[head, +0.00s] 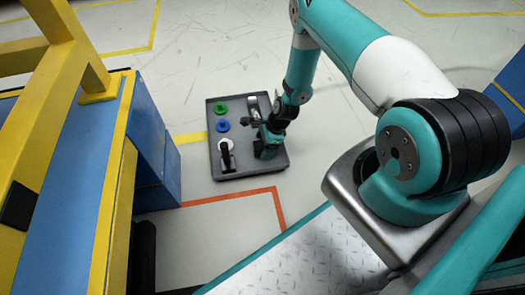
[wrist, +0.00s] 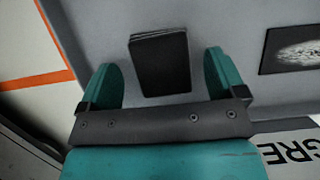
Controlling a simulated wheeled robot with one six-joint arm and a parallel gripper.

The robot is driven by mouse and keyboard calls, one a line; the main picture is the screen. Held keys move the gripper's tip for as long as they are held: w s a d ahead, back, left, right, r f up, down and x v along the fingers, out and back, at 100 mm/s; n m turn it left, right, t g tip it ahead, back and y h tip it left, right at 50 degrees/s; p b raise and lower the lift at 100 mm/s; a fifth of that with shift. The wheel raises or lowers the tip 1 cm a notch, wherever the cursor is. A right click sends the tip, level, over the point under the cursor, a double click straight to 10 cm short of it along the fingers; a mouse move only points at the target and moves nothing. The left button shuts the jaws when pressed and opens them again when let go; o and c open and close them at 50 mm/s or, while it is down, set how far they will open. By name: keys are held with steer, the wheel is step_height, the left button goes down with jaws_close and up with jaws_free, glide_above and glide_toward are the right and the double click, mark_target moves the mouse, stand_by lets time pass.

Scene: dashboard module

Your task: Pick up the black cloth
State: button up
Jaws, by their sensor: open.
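The black cloth (wrist: 160,65) looks like a small dark folded rectangle lying on the grey dashboard module (wrist: 210,22) in the wrist view. My gripper (wrist: 163,72) is open, with one teal finger on the left of the cloth and one on the right. There is a gap on both sides, and the fingers do not visibly touch it. In the head view my gripper (head: 268,144) is low over the right part of the module (head: 238,174). My arm and gripper hide the cloth there.
The module carries a green button (head: 221,108), a blue button (head: 223,126) and a white dial with a black lever (head: 226,153). A dark panel with a speckled grey patch (wrist: 290,48) is right of the cloth. A blue and yellow structure (head: 150,150) stands left of the module.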

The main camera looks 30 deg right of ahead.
steer(key=shift+a+f, duration=0.1)
steer(key=shift+f, duration=0.1)
steer(key=shift+c, duration=0.2)
steer(key=c, duration=1)
steer(key=shift+c, duration=0.2)
step_height(320, 180, up, 20)
steer(key=p, duration=1)
steer(key=shift+p, duration=0.4)
